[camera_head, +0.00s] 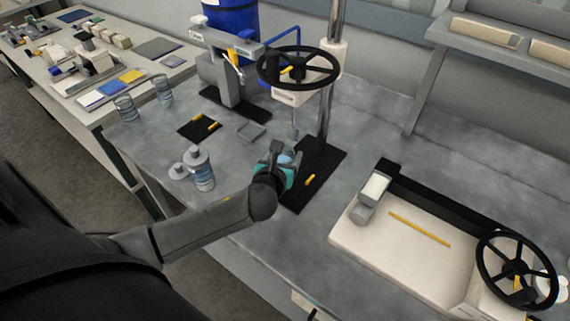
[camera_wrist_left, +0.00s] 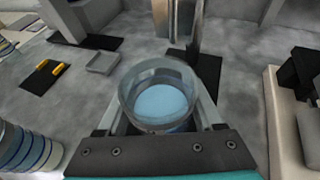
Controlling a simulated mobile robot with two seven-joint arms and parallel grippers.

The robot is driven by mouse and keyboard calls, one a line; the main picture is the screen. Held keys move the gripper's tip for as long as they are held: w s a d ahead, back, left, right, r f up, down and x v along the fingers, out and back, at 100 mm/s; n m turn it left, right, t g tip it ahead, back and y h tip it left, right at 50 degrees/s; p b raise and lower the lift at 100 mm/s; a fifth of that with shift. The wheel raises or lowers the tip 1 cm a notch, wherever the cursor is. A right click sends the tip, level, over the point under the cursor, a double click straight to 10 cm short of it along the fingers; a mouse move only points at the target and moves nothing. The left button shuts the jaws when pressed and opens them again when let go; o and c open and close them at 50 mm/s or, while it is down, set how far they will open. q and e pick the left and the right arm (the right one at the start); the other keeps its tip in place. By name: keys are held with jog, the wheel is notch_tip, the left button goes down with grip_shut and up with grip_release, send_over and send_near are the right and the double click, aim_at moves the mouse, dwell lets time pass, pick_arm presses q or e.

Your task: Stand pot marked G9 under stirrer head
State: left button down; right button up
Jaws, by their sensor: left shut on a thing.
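My left gripper (camera_head: 283,158) is shut on a clear round pot with pale blue contents. In the left wrist view the pot (camera_wrist_left: 160,92) sits upright between the fingers, open at the top; no G9 mark is readable. In the head view the pot is mostly hidden by the gripper. The stirrer head (camera_head: 297,92), with a black handwheel, hangs on a steel post, its thin shaft pointing down just behind the gripper. The black base plate (camera_head: 322,160) with a yellow strip lies beneath. The pot is near its left edge; contact with a surface is unclear. My right gripper is out of view.
A grey press (camera_head: 228,75), a small square tray (camera_head: 251,131) and a black mat (camera_head: 199,127) are behind. A cream machine (camera_head: 400,245) occupies the right. Two glass jars stand at the left edge.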

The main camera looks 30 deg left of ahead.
pick_arm(q)
jog(key=shift+f+b, duration=0.55)
jog(key=shift+f, duration=1.15)
jog(key=shift+f, duration=0.2)
jog(key=shift+c, duration=0.2)
grip_release()
jog(key=shift+r, duration=0.25)
jog(key=p+v, duration=0.1)
jog(key=v, duration=1.1)
jog(key=shift+p, duration=0.35)
jog(key=shift+f, duration=0.1)
